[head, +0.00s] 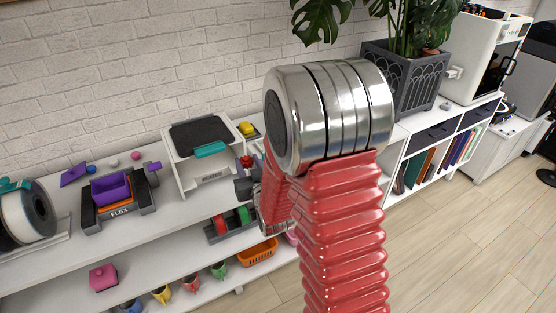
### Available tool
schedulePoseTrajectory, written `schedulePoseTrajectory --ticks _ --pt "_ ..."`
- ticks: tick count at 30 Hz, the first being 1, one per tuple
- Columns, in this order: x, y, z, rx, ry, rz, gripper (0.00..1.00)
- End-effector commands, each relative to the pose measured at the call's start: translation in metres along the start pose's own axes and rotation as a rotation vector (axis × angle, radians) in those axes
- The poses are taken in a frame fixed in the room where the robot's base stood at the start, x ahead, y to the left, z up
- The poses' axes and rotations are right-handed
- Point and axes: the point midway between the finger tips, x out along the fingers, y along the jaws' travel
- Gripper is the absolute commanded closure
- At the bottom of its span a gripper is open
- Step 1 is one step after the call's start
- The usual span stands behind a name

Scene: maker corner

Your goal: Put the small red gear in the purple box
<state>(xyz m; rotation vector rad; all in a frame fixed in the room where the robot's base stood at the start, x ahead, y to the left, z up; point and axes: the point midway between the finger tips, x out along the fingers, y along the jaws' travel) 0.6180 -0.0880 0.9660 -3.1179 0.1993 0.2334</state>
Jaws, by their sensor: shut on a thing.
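The purple box (111,187) is an open-topped bin standing on the dark bed of a small machine marked FLEX, on the white shelf top at left. My gripper (243,186) is a small dark shape right of the box, partly hidden behind my arm. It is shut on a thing. A small red piece (246,161), which looks like the small red gear, shows at the jaws. Its teeth are too small to make out, and its exact contact with the jaws is hard to see. A clear gap separates the gripper from the box.
A white enclosed machine (197,161) with a dark top stands behind, between box and gripper. A filament spool (28,216) stands at far left. A yellow piece (247,129) lies behind the gripper. Mugs, a pink box (103,277) and an orange basket (258,252) are on the lower shelf.

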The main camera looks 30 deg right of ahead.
Motion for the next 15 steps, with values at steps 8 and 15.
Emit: schedulePoseTrajectory --ticks 8,15 --pt "-0.011 -0.08 -0.009 -0.016 0.0 -0.113 0.86" --pt "-0.013 -0.09 -0.01 -0.019 -0.001 -0.129 0.85"
